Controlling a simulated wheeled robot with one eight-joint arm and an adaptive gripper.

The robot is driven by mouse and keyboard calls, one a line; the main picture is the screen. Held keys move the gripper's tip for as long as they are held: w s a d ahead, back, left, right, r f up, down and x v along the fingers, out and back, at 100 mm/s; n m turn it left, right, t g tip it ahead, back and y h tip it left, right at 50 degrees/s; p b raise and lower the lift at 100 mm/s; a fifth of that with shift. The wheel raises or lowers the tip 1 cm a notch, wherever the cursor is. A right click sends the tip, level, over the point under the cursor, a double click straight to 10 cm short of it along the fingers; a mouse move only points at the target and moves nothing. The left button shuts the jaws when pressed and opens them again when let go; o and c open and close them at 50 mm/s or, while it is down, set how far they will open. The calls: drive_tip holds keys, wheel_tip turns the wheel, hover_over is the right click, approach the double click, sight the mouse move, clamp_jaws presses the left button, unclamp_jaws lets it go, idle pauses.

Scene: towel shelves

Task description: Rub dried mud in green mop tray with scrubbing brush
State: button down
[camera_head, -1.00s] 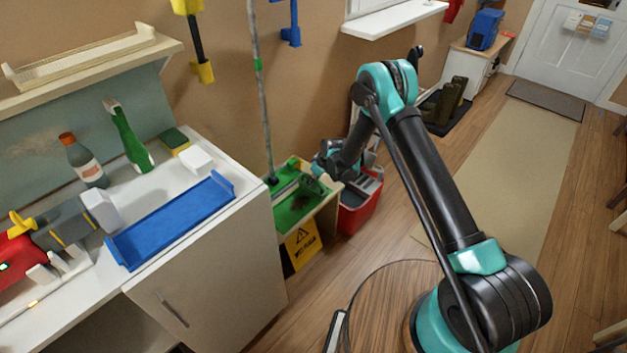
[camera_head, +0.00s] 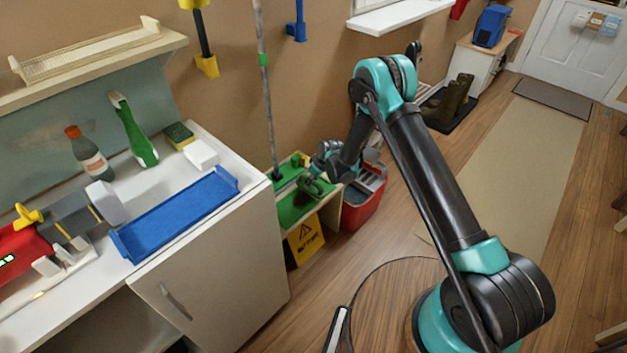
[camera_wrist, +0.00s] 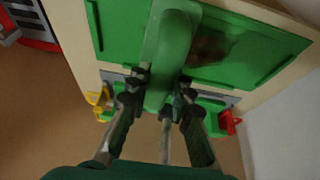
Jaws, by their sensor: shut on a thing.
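The green mop tray (camera_head: 292,216) lies on a low wooden stand beyond the white cabinet. In the wrist view the tray (camera_wrist: 265,32) spans the top of the picture, with a brown patch of dried mud (camera_wrist: 210,46) right of centre. My gripper (camera_head: 312,186) is over the tray; in the wrist view its fingers (camera_wrist: 160,85) are shut on the green handle of the scrubbing brush (camera_wrist: 168,48). The brush lies across the tray, beside the mud in the picture. Its bristles are hidden, so I cannot tell whether they touch the tray.
A mop pole (camera_head: 266,110) stands upright at the tray's left end. A yellow warning sign (camera_head: 305,240) is in front of the stand, and a red bucket (camera_head: 362,205) is to its right. The white cabinet (camera_head: 215,275) is close on the left.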

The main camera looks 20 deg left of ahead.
drive_tip(key=shift+s+a+f, duration=0.1)
drive_tip(key=shift+s+a, duration=0.55)
drive_tip(key=shift+s, duration=0.9)
drive_tip(key=shift+s+a+r, duration=0.1)
drive_tip(key=shift+s+a, duration=0.55)
drive_tip(key=shift+s, duration=0.9)
drive_tip(key=shift+s+a+f, duration=0.1)
drive_tip(key=shift+s+a, duration=0.55)
drive_tip(key=shift+s, duration=0.9)
drive_tip(key=shift+w+d, duration=0.35)
drive_tip(key=shift+w, duration=0.5)
drive_tip(key=shift+w+d, duration=0.3)
drive_tip(key=shift+w, duration=0.5)
drive_tip(key=shift+w+d+f, duration=0.1)
drive_tip(key=shift+w+d, duration=0.55)
drive_tip(key=shift+w, duration=0.9)
drive_tip(key=shift+w+d+r, duration=0.1)
drive_tip(key=shift+w+d, duration=0.6)
drive_tip(key=shift+w, duration=0.85)
drive_tip(key=shift+w+d+f, duration=0.1)
drive_tip(key=shift+w+d, duration=0.55)
drive_tip(key=shift+w, duration=0.9)
wheel_tip(320, 180, up, 6)
wheel_tip(320, 180, up, 3)
